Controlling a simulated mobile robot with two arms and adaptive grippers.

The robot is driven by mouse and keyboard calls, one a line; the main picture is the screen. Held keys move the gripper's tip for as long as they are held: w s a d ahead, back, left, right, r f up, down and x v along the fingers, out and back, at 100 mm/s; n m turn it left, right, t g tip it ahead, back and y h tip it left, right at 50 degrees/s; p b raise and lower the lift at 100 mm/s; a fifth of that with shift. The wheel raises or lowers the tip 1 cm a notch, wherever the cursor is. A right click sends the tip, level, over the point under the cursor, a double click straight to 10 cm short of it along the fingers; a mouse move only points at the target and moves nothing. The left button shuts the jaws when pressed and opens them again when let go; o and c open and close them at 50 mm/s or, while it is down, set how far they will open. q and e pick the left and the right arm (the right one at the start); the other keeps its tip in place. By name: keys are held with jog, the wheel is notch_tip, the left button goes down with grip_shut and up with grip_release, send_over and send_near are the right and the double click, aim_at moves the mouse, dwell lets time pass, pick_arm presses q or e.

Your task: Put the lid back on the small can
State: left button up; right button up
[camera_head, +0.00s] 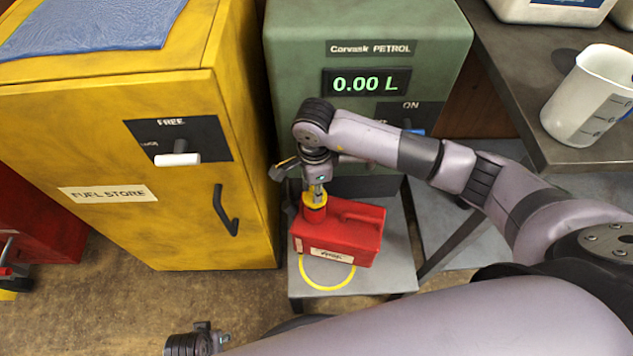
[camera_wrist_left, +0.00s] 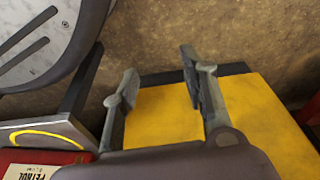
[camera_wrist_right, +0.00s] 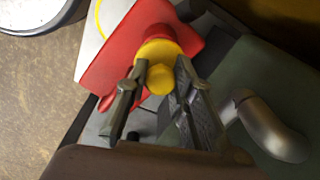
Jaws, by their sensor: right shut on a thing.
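The small can (camera_head: 352,232) is a red can with a handle, upright on the grey stand in front of the green petrol pump. It also shows in the right wrist view (camera_wrist_right: 112,68). The yellow lid (camera_head: 315,197) is at the can's red neck, with its knob between the fingers of my right gripper (camera_head: 317,186). The lid shows from above in the right wrist view (camera_wrist_right: 159,52); I cannot tell if it is fully seated. My left gripper (camera_wrist_left: 158,75) is open and empty, low at the bottom edge of the head view (camera_head: 212,338).
The grey stand (camera_head: 308,279) has a yellow ring in front of the can. The green pump (camera_head: 300,50) reads 0.00 L. A white jug (camera_head: 585,95) stands on the right bench.

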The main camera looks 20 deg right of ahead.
jog(key=shift+f+b, duration=0.5)
jog(key=shift+f, duration=0.2)
jog(key=shift+f+b, duration=0.35)
jog(key=shift+f, duration=0.35)
pick_arm(q)
notch_tip(320, 180, up, 8)
jog(key=w, duration=0.2)
jog(key=shift+a, duration=0.15)
jog(key=shift+r+t+b, duration=0.3)
jog(key=shift+b, duration=0.05)
jog(key=shift+s+f, duration=0.1)
jog(key=shift+f, duration=0.05)
jog(key=shift+w+r, duration=0.2)
jog(key=shift+r, duration=0.3)
